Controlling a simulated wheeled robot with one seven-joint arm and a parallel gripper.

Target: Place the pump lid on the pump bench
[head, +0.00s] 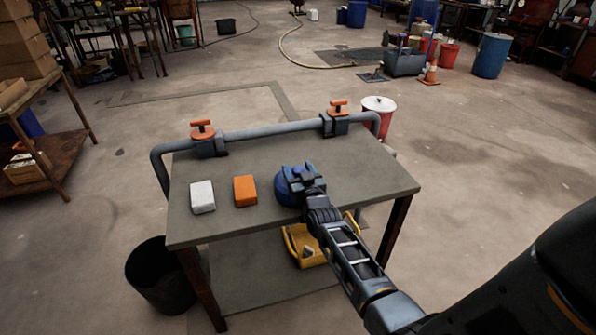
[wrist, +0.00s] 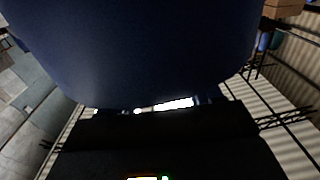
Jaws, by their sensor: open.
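In the wrist view the dark blue lid (wrist: 140,50) fills the upper middle, very close to the camera; the fingertips are hard to make out.
A white block (head: 202,197) and an orange block (head: 245,191) lie left of the lid. A grey pipe (head: 270,131) with two orange-handled valves runs along the far edge. A yellow tray (head: 299,246) is on the lower shelf. A black bucket (head: 160,278) stands at the left.

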